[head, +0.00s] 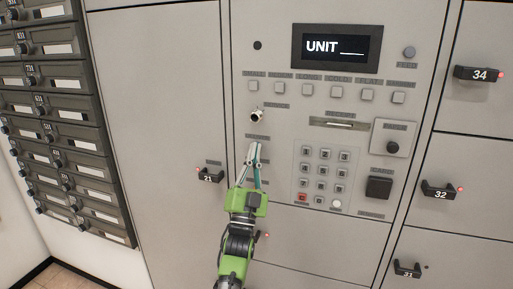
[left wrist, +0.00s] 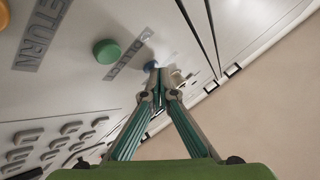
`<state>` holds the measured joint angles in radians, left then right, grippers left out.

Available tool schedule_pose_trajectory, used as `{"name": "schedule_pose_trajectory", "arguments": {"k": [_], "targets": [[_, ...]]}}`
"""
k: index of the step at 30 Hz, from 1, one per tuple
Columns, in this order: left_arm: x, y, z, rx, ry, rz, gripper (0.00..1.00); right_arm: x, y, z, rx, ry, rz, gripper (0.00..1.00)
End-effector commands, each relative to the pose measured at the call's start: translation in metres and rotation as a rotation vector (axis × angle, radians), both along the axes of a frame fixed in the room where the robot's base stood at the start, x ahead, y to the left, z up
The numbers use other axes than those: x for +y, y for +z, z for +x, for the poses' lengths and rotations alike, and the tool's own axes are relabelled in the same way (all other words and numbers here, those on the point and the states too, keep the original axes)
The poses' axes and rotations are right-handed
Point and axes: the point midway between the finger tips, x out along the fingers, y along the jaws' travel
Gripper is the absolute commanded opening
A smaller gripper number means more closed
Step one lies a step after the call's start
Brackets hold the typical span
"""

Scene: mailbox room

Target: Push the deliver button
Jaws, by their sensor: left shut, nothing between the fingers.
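My left gripper (head: 253,149) is shut and empty, its tips in front of the left part of the grey control panel (head: 280,60). In the left wrist view its closed fingertips (left wrist: 160,76) are close to a blue button (left wrist: 150,66); I cannot tell whether they touch it. A pale round button (left wrist: 178,78) lies just right of the tips, partly covered. A green button (left wrist: 106,50) is to their left, between labels that seem to read RETURN and COLLECT. I cannot read a deliver label. In the head view the gripper hides most of this button column.
The panel has a screen (head: 335,47) showing UNIT, a row of square buttons (head: 335,91), a keypad (head: 325,172), a slot (head: 338,124) and a black square part (head: 378,187). Locker handles (head: 208,176) stick out on both sides. Dark mailboxes (head: 60,105) stand at left.

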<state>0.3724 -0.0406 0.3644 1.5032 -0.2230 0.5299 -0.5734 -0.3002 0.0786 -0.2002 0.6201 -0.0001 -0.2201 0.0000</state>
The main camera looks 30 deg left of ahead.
Motion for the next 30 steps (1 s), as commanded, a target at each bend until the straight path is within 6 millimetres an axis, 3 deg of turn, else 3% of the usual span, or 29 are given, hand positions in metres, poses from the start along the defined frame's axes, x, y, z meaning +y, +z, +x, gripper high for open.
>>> {"name": "schedule_pose_trajectory", "arguments": {"k": [23, 30], "targets": [[-0.004, 0.000, -0.017, 0.000, 0.000, 0.000, 0.00, 0.000, 0.009, 0.000, 0.000, 0.000, 0.000, 0.40], [-0.009, 0.002, -0.037, 0.000, 0.000, -0.001, 0.00, 0.000, 0.022, 0.000, 0.000, 0.000, 0.000, 0.40]]}}
